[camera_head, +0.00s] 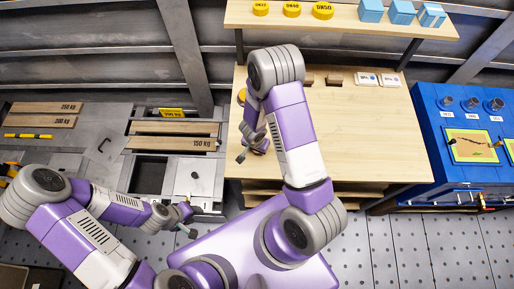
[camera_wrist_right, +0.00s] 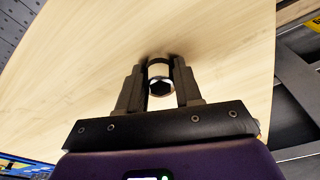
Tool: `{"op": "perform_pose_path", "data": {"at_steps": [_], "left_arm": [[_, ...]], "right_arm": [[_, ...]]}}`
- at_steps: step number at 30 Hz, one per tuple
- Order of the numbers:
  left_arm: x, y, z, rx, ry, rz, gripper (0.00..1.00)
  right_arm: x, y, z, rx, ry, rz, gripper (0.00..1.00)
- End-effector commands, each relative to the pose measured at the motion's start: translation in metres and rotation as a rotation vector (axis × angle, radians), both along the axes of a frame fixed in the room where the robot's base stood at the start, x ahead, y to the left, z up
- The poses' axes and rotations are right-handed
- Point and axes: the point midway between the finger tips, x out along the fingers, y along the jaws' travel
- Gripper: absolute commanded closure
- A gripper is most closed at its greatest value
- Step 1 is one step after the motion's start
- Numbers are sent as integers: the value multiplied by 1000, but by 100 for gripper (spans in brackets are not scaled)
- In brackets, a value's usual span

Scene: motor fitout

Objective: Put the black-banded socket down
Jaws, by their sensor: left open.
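In the right wrist view a shiny metal socket (camera_wrist_right: 160,72) with a dark band and a dark hexagonal hole stands out between the fingers of my right gripper (camera_wrist_right: 160,68). The fingers close on its two sides, low over the pale wooden table top, with shadows close to the fingertips. In the head view my right gripper (camera_head: 251,152) is over the left part of the wooden table (camera_head: 370,140); the socket is too small to make out there. My left gripper (camera_head: 188,218) is open and empty, low at the left, in front of the grey bench.
A shelf (camera_head: 350,22) above the table holds yellow discs (camera_head: 291,9) and blue blocks (camera_head: 402,12). Small boxes (camera_head: 378,80) stand at the table's back. A blue cabinet (camera_head: 430,130) is at the right, a grey bench (camera_head: 95,150) with planks at the left. The table's middle is clear.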

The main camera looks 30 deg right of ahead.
Motion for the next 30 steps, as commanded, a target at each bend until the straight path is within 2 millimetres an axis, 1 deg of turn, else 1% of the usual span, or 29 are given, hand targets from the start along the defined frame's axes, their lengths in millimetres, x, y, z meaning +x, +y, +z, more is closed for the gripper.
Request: {"op": "perform_pose_path", "data": {"at_steps": [1, 4, 13, 16, 20, 27, 30], "left_arm": [[0, 0, 0, 0, 0, 0, 57], [0, 0, 0, 0, 0, 0, 57], [0, 0, 1, 0, 0, 0, 57], [0, 0, 5, 0, 0, 0, 57], [0, 0, 19, 0, 0, 0, 57], [0, 0, 51, 0, 0, 0, 57], [0, 0, 64, 0, 0, 0, 57]], "right_arm": [[0, 0, 0, 0, 0, 0, 58], [0, 0, 0, 0, 0, -1, 42], [0, 0, 1, 0, 0, -1, 41], [0, 0, 8, 1, -1, -2, 41], [-1, 3, 27, 0, -2, 1, 41], [-5, 8, 74, 0, -2, 1, 41], [-7, 10, 89, 1, -1, 0, 41]]}}
